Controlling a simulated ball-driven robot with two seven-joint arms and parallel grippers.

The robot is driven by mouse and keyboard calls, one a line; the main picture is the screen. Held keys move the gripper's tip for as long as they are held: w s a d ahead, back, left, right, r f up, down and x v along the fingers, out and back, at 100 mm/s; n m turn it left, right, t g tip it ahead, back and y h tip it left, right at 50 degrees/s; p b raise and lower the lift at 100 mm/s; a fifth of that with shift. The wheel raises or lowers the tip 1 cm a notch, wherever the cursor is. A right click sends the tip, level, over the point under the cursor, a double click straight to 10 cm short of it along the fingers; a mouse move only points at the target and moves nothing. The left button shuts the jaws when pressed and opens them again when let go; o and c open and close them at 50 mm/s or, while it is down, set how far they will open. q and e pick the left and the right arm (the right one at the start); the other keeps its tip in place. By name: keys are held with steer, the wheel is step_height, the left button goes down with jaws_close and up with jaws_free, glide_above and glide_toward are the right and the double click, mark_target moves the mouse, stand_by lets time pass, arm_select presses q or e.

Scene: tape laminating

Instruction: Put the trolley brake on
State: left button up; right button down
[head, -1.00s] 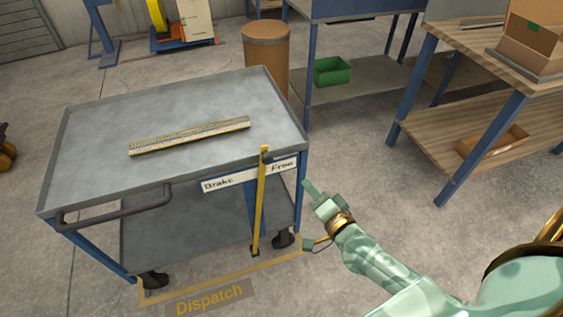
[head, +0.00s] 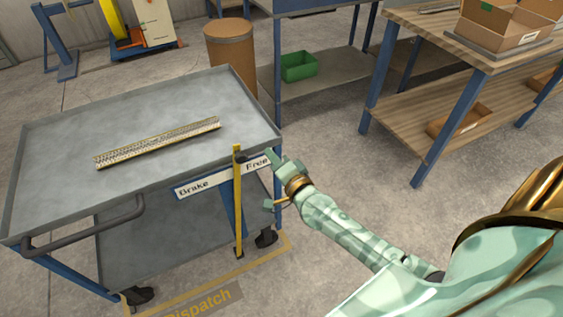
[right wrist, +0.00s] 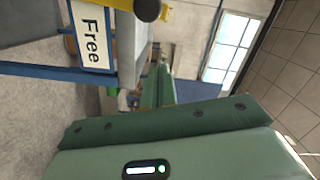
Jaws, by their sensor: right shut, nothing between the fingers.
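The grey trolley (head: 80,117) stands with its push handle (head: 85,228) at the near left. A yellow brake lever (head: 239,205) rises upright along its near side, with a dark knob at the top. The knob (right wrist: 148,10) also shows at the top edge in the right wrist view. The label strip (head: 222,179) reads "Brake" on the left and "Free" on the right; the lever stands nearer "Free". My right gripper (head: 272,157) is shut and empty, just right of the lever's top, apparently apart from it. My left gripper is out of view.
A long ruler-like strip (head: 158,143) lies on the trolley top. A brown drum (head: 232,55) stands behind the trolley. A wooden bench (head: 425,110) with cardboard boxes (head: 500,25) is at the right. Open floor (head: 335,150) lies between trolley and bench.

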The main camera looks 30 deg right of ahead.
steer(key=w+a, duration=0.1)
steer(key=w+a+f+b, duration=0.1)
steer(key=a, duration=0.1)
steer(key=shift+w+a+f, duration=0.25)
steer(key=shift+w, duration=0.15)
steer(key=shift+a+r, duration=0.1)
